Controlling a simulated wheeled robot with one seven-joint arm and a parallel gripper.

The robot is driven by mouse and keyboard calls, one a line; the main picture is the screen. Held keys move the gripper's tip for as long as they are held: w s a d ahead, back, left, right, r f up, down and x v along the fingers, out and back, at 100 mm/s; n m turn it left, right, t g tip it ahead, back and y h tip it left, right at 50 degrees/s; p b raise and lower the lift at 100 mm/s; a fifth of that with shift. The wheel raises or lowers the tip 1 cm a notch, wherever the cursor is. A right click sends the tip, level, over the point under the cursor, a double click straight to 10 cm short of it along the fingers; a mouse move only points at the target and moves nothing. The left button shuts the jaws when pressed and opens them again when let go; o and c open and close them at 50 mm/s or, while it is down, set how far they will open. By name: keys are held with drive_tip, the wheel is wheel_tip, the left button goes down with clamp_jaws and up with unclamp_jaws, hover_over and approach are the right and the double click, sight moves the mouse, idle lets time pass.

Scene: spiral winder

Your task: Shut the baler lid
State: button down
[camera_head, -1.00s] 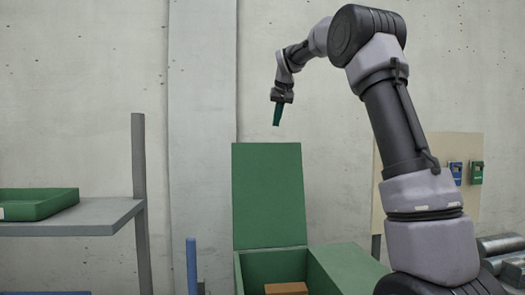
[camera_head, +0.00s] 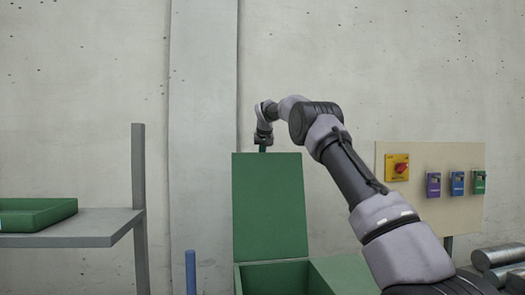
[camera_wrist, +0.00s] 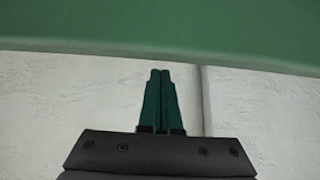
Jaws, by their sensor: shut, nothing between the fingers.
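The green baler lid (camera_head: 269,206) stands upright, open, at the back of the green baler box (camera_head: 275,278) in the head view. My gripper (camera_head: 262,149) is at the lid's top edge, left of its middle, and its fingertips are hidden behind the lid or end right at the edge; I cannot tell if they touch. In the wrist view my gripper (camera_wrist: 160,72) shows two green fingers pressed together with nothing between them. The lid (camera_wrist: 160,28) fills the top of that view as a green band, just beyond the fingertips.
A grey shelf (camera_head: 70,240) with a green tray (camera_head: 38,214) stands at the left, near a blue post (camera_head: 191,272). A panel (camera_head: 430,210) with a red button (camera_head: 400,168) and several coloured boxes is on the right. Metal cylinders (camera_head: 497,256) lie at lower right.

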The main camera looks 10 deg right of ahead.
sight(263, 158)
drive_tip(key=shift+s+f, duration=0.15)
drive_tip(key=shift+s, duration=0.75)
drive_tip(key=shift+s+f, duration=0.1)
drive_tip(key=shift+s, duration=0.8)
